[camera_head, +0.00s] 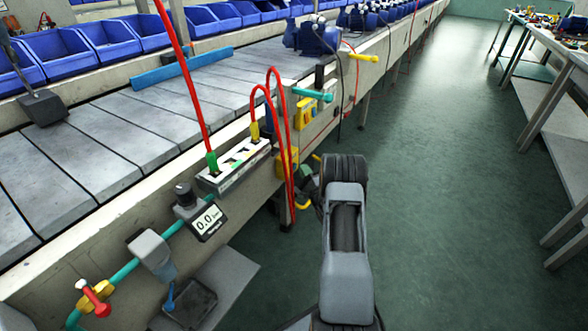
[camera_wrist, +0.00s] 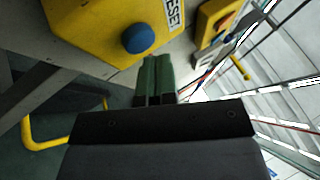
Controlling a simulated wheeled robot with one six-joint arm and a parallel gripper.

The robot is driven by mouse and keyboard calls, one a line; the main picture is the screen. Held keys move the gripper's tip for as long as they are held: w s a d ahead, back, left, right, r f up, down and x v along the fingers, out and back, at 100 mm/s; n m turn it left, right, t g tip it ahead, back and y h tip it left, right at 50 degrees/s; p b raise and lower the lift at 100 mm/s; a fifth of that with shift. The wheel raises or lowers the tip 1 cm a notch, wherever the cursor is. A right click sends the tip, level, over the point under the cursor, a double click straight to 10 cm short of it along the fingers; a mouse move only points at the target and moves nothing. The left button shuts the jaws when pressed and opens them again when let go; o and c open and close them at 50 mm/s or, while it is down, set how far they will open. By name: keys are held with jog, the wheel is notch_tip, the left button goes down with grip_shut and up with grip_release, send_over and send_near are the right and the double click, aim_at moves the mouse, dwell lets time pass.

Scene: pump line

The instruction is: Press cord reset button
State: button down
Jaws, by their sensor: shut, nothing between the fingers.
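In the wrist view a yellow box (camera_wrist: 92,27) with a partly cut-off white label, its letters looking like part of "RESET", fills the upper left. A round blue button (camera_wrist: 138,38) sticks out of its face. My gripper (camera_wrist: 155,60) has its two green fingers together, empty, with the tips just below and right of the button in the picture. A small gap shows between tips and button; depth is hard to tell. In the head view a yellow box (camera_head: 287,162) shows on the conveyor's side, partly behind red cords; my arm hides most of the gripper and the button is not visible.
Red cords (camera_head: 272,100) hang close to my arm. A second yellow device (camera_wrist: 215,18) and a yellow bent bar (camera_wrist: 45,143) are near the gripper. A gauge (camera_head: 208,220) and teal pipe line the conveyor (camera_head: 105,120). The green floor (camera_head: 430,180) to the right is clear.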

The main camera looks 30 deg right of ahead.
jog(key=shift+s+d, duration=0.1)
jog(key=shift+s, duration=0.1)
jog(key=shift+s+d, duration=0.4)
jog(key=shift+s, duration=0.35)
jog(key=shift+s+d, duration=0.4)
jog(key=shift+s, duration=0.3)
jog(key=shift+s+d, duration=0.4)
jog(key=shift+s, duration=0.35)
